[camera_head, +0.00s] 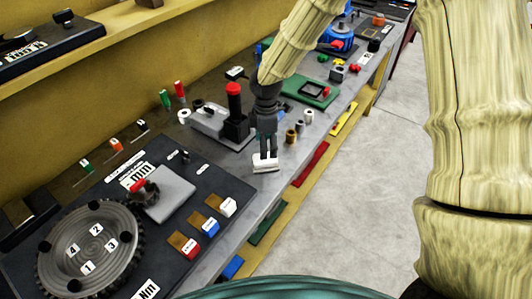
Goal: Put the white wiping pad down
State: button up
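The white wiping pad (265,165) is at the lower end of my gripper (266,154), near the front edge of the grey bench. The dark fingers point down and look closed on the top of the pad. The pad looks close to the bench top, but I cannot tell whether it touches it.
A dark panel with a round numbered plate (92,250) and red, blue and white blocks lies at the lower left. A red-topped post (234,105) on a grey base stands just left of my gripper. Small cylinders (291,135) stand to the right. Bare bench surrounds the pad.

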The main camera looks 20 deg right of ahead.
jog(key=shift+r+b, duration=0.6)
jog(key=shift+r, duration=2)
